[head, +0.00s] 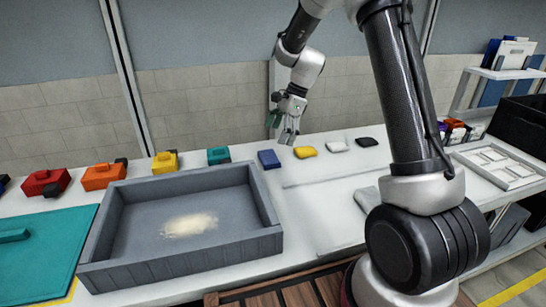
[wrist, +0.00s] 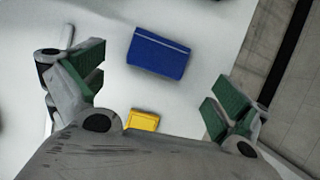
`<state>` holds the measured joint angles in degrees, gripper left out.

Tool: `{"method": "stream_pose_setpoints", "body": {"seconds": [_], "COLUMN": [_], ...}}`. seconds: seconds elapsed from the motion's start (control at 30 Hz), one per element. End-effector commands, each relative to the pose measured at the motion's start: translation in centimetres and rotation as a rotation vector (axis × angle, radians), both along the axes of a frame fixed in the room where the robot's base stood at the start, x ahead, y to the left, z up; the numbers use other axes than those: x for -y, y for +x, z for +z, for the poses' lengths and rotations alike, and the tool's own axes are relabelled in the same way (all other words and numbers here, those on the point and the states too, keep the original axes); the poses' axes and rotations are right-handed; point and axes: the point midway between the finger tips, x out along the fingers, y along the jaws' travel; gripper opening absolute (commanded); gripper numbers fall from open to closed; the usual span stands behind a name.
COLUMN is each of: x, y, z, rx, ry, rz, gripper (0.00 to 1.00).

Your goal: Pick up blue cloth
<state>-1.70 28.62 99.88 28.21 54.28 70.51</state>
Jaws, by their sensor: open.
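The blue cloth (head: 268,159) lies folded on the white table, behind the right end of the grey tray. In the wrist view the blue cloth (wrist: 158,53) shows as a flat block with a pale line along one edge, ahead of the fingers and between their lines. My gripper (head: 289,127) hangs above the table, up and slightly right of the cloth, apart from it. In the wrist view my gripper (wrist: 158,95) has its green-padded fingers spread wide with nothing between them.
A yellow cloth (head: 305,152), a white one (head: 337,145) and a black one (head: 367,142) lie to the right. A green block (head: 218,155) and other coloured blocks stand left. The grey tray (head: 190,262) holds a pale patch. The wall is close behind.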

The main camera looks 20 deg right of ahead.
Motion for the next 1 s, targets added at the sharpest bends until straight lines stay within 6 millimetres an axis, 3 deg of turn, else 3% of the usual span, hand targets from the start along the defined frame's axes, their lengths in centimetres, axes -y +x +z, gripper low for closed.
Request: {"method": "stream_pose_setpoints", "body": {"seconds": [0.17, 0.47, 0.73, 0.97, 1.0], "x": [-0.1, -1.3, -2.7, -2.9, -2.8], "y": [0.0, 0.0, 0.0, 0.0, 0.0], "z": [-0.4, -3.2, -7.0, -7.3, -7.3], "rx": [-0.026, -0.028, -0.028, -0.026, -0.026], "ry": [-0.001, -0.001, -0.001, -0.001, -0.001], "rz": [-0.061, -0.064, -0.063, -0.063, -0.063], "gripper": [1.0, 1.0, 1.0, 1.0, 0.94]}}
